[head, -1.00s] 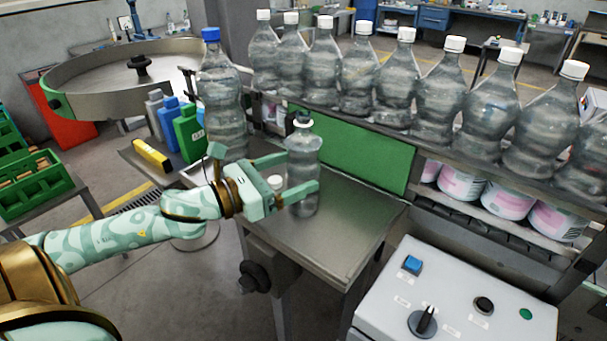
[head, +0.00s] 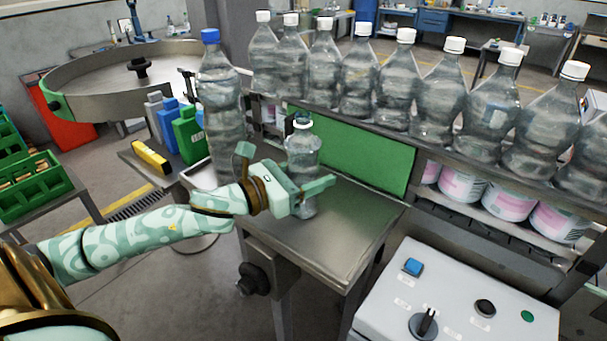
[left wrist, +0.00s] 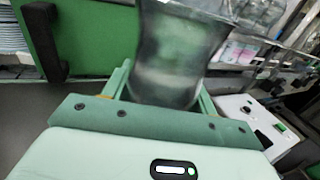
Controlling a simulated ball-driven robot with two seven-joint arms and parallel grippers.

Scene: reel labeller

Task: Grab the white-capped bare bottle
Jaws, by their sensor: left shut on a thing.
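A clear bottle without a label (head: 303,152) stands upright over the steel table. Its small top looks pale with a dark ring, and the cap is hard to make out. My left gripper (head: 309,181) is shut on its lower body from the left. In the left wrist view the bottle (left wrist: 170,60) fills the space between the two fingers; its top is out of frame. I cannot tell whether its base touches the table. Several larger white-capped clear bottles (head: 358,82) stand in a row behind. My right gripper is not in view.
A blue-capped bottle (head: 220,100) stands left of the held bottle. A green panel (head: 355,150) is close behind it. A grey control box (head: 455,300) is at front right. The steel table (head: 345,240) is clear in front.

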